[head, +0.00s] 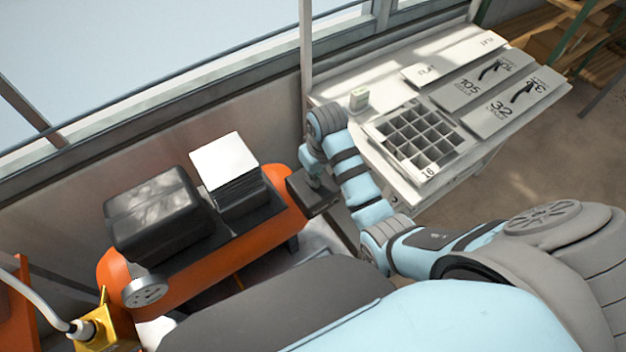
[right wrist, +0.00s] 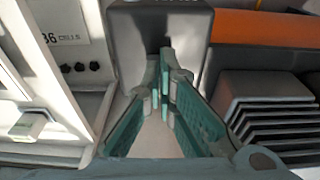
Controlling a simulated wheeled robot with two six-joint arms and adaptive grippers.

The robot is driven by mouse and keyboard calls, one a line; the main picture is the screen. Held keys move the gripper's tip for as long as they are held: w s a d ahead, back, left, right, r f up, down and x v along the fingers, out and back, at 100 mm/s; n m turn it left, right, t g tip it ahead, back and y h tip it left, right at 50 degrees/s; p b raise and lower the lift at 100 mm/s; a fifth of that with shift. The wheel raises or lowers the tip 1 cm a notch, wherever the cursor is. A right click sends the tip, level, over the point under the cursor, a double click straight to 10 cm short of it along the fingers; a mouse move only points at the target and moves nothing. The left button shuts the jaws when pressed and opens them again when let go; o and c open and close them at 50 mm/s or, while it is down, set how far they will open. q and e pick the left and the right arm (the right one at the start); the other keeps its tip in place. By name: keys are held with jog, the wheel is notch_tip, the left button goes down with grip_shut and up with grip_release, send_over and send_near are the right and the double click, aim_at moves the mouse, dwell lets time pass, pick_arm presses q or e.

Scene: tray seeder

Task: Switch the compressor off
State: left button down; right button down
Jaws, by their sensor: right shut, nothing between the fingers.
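The compressor has an orange tank (head: 190,262), a black motor housing (head: 152,215) and a finned block with a white top (head: 222,160). A dark switch box (head: 318,200) sits at the tank's right end. My right gripper (head: 314,178) points down at this box, its fingertips at or just above it. In the right wrist view the gripper (right wrist: 164,80) is shut and empty, in front of the grey box (right wrist: 135,45). The fingers hide part of the box's dark recess, and I cannot tell whether they touch it or how the switch stands. My left gripper is out of view.
A white bench (head: 385,72) stands to the right, with a cell tray (head: 447,160), labelled plates (head: 466,88) and a small pale box (head: 359,99). A wall with windows runs behind the compressor. A yellow fitting (head: 97,330) with a hose is at lower left.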

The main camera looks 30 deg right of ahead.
jog(key=shift+f, duration=0.75)
jog(key=shift+r, duration=0.1)
notch_tip(320, 180, up, 3)
jog(key=shift+f+p, duration=0.1)
jog(key=shift+p, duration=0.7)
jog(key=shift+r, duration=2.05)
